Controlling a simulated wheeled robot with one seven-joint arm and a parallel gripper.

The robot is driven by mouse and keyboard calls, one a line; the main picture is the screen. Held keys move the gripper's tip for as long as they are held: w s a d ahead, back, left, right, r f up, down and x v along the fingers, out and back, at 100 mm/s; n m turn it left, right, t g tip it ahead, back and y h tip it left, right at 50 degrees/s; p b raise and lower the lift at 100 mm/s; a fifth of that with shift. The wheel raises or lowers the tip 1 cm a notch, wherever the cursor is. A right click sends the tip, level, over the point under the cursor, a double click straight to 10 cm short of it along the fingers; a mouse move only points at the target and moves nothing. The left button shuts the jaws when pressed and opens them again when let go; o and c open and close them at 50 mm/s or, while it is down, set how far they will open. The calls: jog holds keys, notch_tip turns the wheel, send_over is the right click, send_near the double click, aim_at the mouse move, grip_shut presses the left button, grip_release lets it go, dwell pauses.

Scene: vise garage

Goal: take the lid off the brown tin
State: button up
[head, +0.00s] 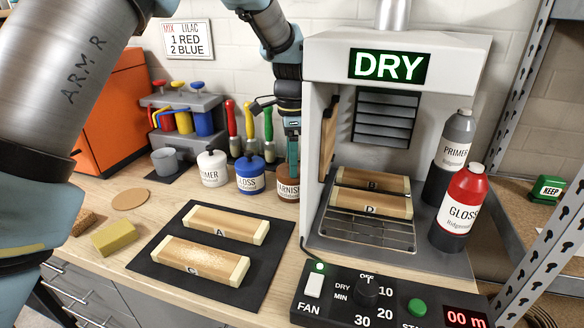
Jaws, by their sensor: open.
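The brown tin (288,196), with a label reading partly "ARNIS", stands on the workbench at the right end of a row of tins. My gripper (293,172) points straight down over the tin, its fingers at the height of the tin's top. The fingers cover part of the tin's top and lid, so I cannot tell whether they touch the lid. My gripper is open.
A blue gloss tin (250,182) and a white primer tin (212,172) stand left of the brown tin. Brushes (249,125) stand behind. The drying booth (313,150) is close on the right. A black mat (205,280) with wooden blocks lies in front.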

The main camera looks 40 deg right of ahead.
jog(key=shift+a+f, duration=0.1)
grip_shut()
dwell(0.6)
